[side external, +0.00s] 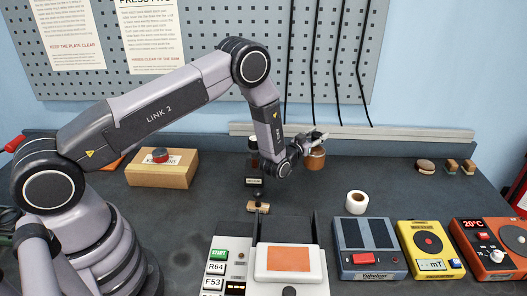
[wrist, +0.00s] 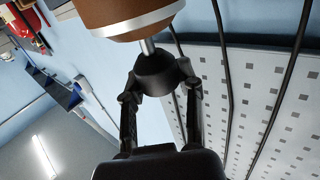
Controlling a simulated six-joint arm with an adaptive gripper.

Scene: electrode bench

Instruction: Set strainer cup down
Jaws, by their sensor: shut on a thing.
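The strainer cup (side external: 316,158) is a brown cup beside my gripper in the side external view, near the back of the bench. In the wrist view the brown body of the cup (wrist: 130,14) has a pale band and a metal stem running into a dark knob. My gripper (side external: 301,144) has its fingers closed about this dark knob, and in the wrist view the gripper (wrist: 160,82) shows both fingers, one on each side of it. Whether the cup's base touches the bench is hard to tell. The far side of the cup is hidden.
A white roll (side external: 357,203) stands to the right. A dark jar (side external: 253,146) and a small stand (side external: 258,206) are left of my gripper. A press (side external: 289,262), a blue device (side external: 369,250) and a yellow device (side external: 431,249) line the front. The bench behind the roll is clear.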

